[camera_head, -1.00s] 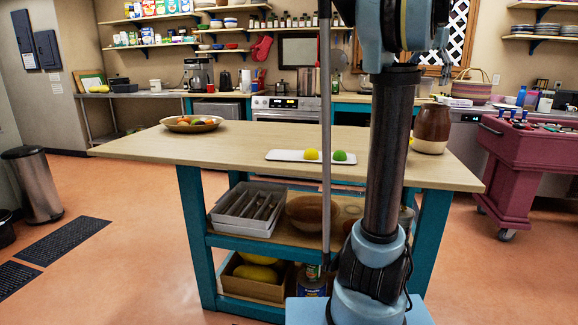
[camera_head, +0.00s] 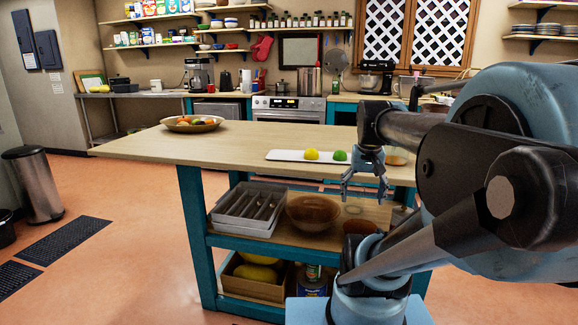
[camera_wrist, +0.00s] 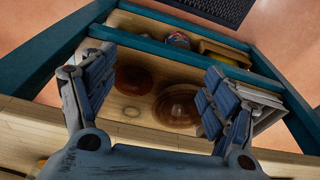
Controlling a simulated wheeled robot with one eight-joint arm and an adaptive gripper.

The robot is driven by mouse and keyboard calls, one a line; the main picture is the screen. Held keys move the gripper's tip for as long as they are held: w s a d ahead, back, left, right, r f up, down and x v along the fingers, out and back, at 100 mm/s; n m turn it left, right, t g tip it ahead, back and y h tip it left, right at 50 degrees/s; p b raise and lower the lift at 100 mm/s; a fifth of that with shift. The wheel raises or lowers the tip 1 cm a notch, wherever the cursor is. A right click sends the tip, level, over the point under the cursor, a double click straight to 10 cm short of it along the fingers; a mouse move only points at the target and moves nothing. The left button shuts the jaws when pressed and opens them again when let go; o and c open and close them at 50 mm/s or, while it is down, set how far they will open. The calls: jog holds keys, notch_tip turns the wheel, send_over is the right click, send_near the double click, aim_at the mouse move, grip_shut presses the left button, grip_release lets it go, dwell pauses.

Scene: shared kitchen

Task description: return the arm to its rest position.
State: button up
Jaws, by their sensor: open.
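My gripper (camera_head: 366,188) is open and empty. In the head view it points down at the front edge of the wooden-topped island (camera_head: 215,150), right of its middle. My arm fills the right of that view and hides the island's right end. In the wrist view my gripper (camera_wrist: 152,105) has its two fingers wide apart, with the island's lower shelf (camera_wrist: 150,52) seen between and beyond them. Nothing is between the fingers.
A white tray (camera_head: 279,155) with a yellow lemon (camera_head: 312,154) and a green lime (camera_head: 340,155) lies on the island, close to my gripper. A fruit bowl (camera_head: 177,125) stands at the left. A grey cutlery tray (camera_head: 226,226) and brown bowl (camera_head: 313,212) sit on the shelf below.

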jog(key=s+a+f+n, duration=0.2)
jog(key=s+f, duration=0.4)
jog(key=f, duration=0.5)
jog(key=shift+a, duration=0.35)
jog(key=shift+w+f, duration=0.25)
jog(key=shift+w, duration=0.15)
